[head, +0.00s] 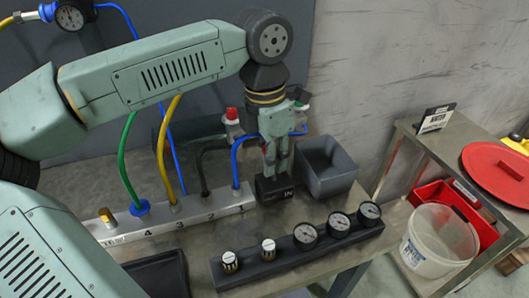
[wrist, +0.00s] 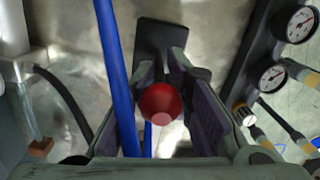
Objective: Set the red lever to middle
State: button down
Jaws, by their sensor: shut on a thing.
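The red lever shows as a round red knob (wrist: 160,103) between my two fingers in the wrist view. Its dark base (wrist: 160,38) lies beyond the fingertips. In the head view, my gripper (head: 277,172) points down over the black lever base (head: 272,190), which bears an "IN" label. My gripper (wrist: 165,85) is shut on the red lever. My fingers mostly hide the lever in the head view, so its exact tilt cannot be told.
A numbered hose manifold (head: 180,218) with several coloured hoses stands left of the lever. A blue hose (wrist: 118,80) passes close to my left finger. A grey bin (head: 328,168) stands close right. A gauge block (head: 290,255) lies in front.

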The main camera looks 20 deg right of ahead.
jog(key=shift+w+d+r+y, duration=0.15)
jog(key=shift+d+r+y, duration=0.2)
jog(key=shift+d+y, duration=0.2)
jog(key=shift+a, duration=0.15)
jog(key=c, duration=2)
grip_release()
jog(key=shift+o, duration=1.2)
jog(key=shift+r, duration=0.1)
jog(key=shift+o, duration=0.9)
jog(key=shift+f, duration=0.2)
